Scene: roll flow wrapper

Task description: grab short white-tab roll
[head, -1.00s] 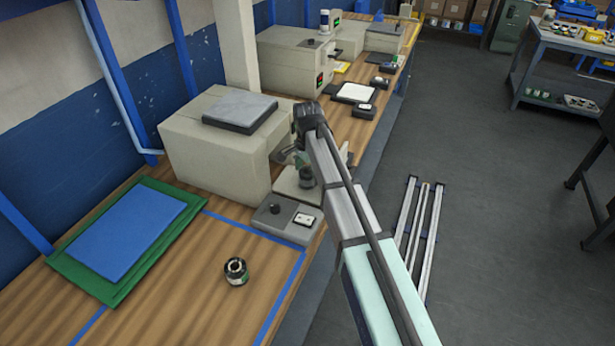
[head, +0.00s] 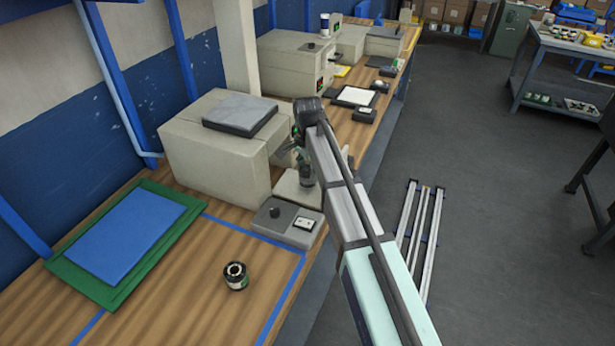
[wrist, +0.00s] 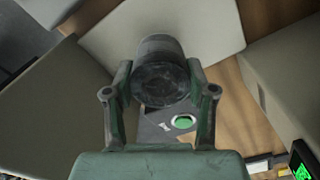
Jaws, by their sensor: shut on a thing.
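My gripper (wrist: 160,88) is shut on a dark, grey-sided roll (wrist: 160,72). The roll sits between the two green-grey fingers with its dark round end towards the wrist camera; no white tab shows on it there. In the head view my gripper (head: 293,150) is partly hidden behind my arm, beside the front of the beige machine. Another short roll (head: 235,276), dark-sided with a pale top ring and a hollow core, stands upright on the wooden bench, apart from my gripper.
The beige machine (head: 215,155) with a grey pad (head: 240,115) on top stands close to my gripper. A grey control box (head: 285,222) sits in front of it. A blue mat on a green one (head: 128,232) lies at left. Bare bench surrounds the standing roll.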

